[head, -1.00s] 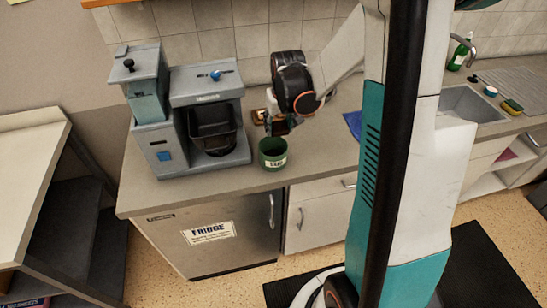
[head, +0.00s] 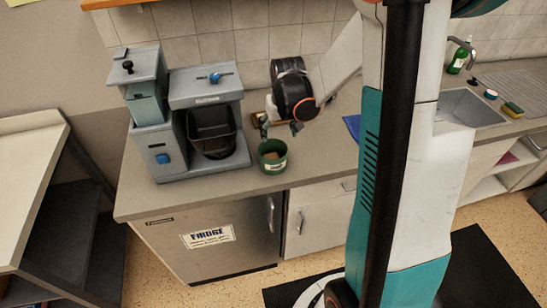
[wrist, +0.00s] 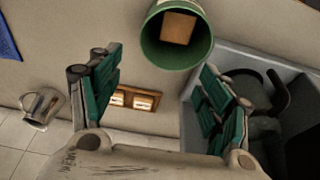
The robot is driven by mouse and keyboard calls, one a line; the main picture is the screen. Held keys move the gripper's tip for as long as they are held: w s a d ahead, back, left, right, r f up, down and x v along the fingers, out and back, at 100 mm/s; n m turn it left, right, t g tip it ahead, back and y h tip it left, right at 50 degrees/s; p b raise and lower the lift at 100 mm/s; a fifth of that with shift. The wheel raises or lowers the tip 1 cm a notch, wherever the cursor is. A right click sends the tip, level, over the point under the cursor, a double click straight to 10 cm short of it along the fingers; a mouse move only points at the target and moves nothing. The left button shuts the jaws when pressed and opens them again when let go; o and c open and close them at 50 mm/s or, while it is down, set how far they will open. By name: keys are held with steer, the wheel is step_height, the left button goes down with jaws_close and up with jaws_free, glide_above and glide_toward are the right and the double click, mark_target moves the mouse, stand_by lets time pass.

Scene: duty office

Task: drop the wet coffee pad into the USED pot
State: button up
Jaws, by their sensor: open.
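The green USED pot (head: 272,167) stands upright on the counter, right of the coffee machine. In the wrist view the pot (wrist: 150,45) shows its open mouth, with a light-brown, square-looking coffee pad (wrist: 178,28) inside it. The pad also shows in the pot in the head view (head: 273,156). My gripper (head: 279,128) is open and empty, above and just behind the pot. In the wrist view my gripper (wrist: 160,85) has its green-padded fingers wide apart, with the pot beyond the tips. No label is readable on the pot now.
The grey coffee machine (head: 207,88) stands close on the left. A wooden holder with two pale-topped items (wrist: 134,98) lies behind the pot. A metal jug (wrist: 42,107) shows in the wrist view. A blue cloth (head: 352,126) and the sink (head: 470,108) are to the right.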

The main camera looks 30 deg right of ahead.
steer(key=v, duration=1.1)
steer(key=shift+s+r, duration=0.2)
steer(key=shift+r, duration=0.15)
